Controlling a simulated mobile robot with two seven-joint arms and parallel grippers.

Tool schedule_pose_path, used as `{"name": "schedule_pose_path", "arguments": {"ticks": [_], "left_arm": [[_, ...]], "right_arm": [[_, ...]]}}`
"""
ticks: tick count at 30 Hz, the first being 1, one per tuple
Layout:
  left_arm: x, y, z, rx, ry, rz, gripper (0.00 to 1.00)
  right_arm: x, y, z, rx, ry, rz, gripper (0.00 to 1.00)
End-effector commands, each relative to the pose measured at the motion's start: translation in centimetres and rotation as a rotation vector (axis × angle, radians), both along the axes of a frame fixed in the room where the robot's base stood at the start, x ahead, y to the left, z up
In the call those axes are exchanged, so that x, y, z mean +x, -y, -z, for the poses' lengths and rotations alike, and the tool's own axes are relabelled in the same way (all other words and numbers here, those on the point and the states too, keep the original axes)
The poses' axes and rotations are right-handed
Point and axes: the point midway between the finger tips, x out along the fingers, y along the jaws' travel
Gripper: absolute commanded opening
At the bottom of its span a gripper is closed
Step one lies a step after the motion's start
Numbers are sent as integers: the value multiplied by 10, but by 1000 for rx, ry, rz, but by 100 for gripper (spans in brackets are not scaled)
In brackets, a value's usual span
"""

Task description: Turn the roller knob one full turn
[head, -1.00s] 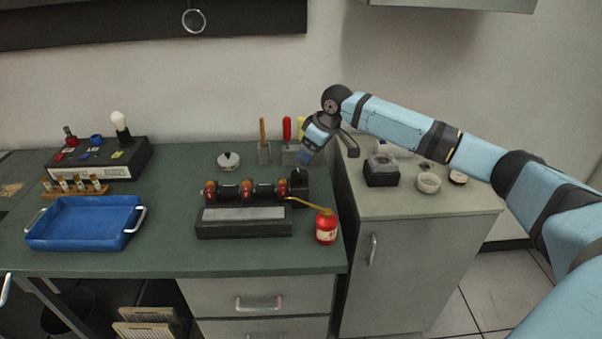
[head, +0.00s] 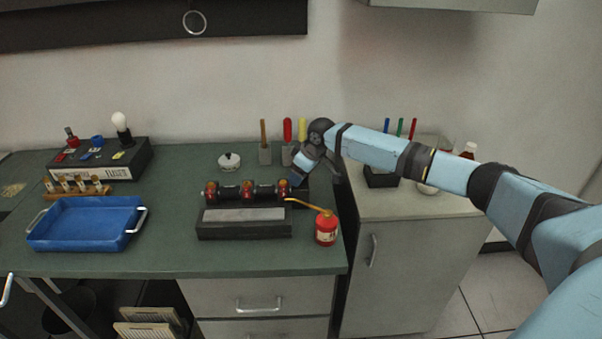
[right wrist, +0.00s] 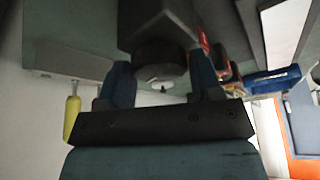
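The roller device (head: 243,217) stands on the green bench, a black base with a grey plate and a row of dark rollers with orange-red parts. Its right end, where the dark knob sits, is mostly hidden by my right gripper (head: 296,180) in the head view. In the right wrist view the round black knob (right wrist: 160,57) lies ahead, between the two blue fingertips of my right gripper (right wrist: 160,85). The fingers are spread on either side of it. Whether they touch it is hard to tell. My left gripper is not in view.
A red oil can (head: 326,229) with a long yellow spout stands close right of the device. Holders with red and yellow handles (head: 287,130) stand behind. A blue tray (head: 83,223) lies left. A grey cabinet (head: 400,206) adjoins the bench on the right.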

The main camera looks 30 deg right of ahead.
Motion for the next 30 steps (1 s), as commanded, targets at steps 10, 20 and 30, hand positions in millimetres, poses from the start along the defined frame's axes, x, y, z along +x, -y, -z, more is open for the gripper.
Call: {"name": "schedule_pose_path", "arguments": {"ticks": [10,20,30], "left_arm": [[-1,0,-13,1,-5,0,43],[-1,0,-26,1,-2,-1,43],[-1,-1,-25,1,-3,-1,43]], "right_arm": [[0,0,-5,1,-2,46,31],[0,0,0,0,0,141,31],[0,0,0,0,0,139,80]]}}
